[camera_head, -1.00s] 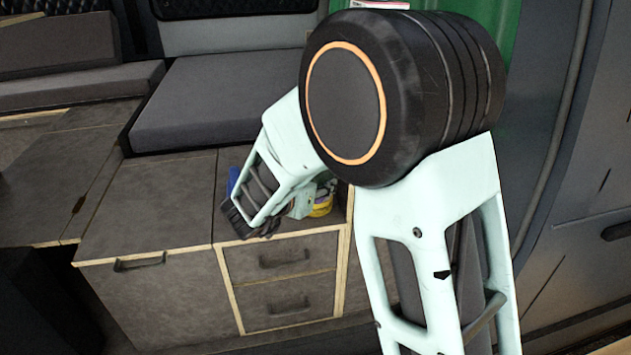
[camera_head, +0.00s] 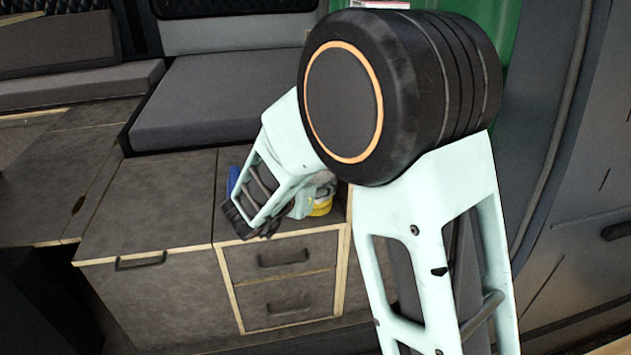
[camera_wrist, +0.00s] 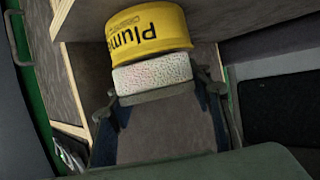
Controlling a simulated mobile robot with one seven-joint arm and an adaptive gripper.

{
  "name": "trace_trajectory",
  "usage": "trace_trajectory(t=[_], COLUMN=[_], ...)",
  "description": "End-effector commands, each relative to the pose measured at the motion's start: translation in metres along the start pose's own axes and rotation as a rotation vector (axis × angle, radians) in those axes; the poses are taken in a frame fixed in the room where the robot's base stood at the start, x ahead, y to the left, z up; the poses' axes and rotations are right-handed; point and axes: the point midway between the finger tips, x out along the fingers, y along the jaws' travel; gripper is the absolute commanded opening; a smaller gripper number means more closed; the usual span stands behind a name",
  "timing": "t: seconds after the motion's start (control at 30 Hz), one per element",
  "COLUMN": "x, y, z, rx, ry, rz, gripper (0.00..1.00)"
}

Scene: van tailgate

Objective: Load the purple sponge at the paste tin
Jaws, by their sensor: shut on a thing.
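The yellow paste tin (camera_wrist: 146,29), with black lettering, is at the top middle of the wrist view. A small part of it shows in the head view (camera_head: 321,206) beside my arm, on the drawer cabinet. A pale, speckled block (camera_wrist: 152,74) with a grey lower edge is just below the tin in the wrist view. I take it for the sponge, though it looks whitish rather than purple. My gripper (camera_wrist: 156,94) is shut on it, a finger on either side. The sponge overlaps the tin's lower edge; I cannot tell whether they touch. In the head view my arm hides the sponge.
The tin's cabinet (camera_head: 283,285) has two drawers and a pale wooden edge. A blue item (camera_head: 234,179) shows behind my wrist on its top. A grey cushion (camera_head: 205,105) lies behind. The cabinet top (camera_head: 150,215) to the left is clear.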

Motion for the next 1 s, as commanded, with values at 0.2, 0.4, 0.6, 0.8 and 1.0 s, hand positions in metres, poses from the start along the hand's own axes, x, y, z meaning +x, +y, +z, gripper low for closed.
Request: trace_trajectory(t=[0.2,0.4,0.6,0.8,1.0], x=[-0.008,-0.014,-0.02,-0.025,-0.026], y=[0.0,0.0,0.0,0.0,0.0], z=[-0.02,-0.034,-0.048,-0.061,-0.062], rx=[0.0,0.0,0.0,0.0,0.0], ry=[0.001,0.002,0.002,0.002,0.002], rz=[0.0,-0.001,-0.001,-0.001,-0.001], gripper=[0.38,0.38,0.38,0.38,0.38])
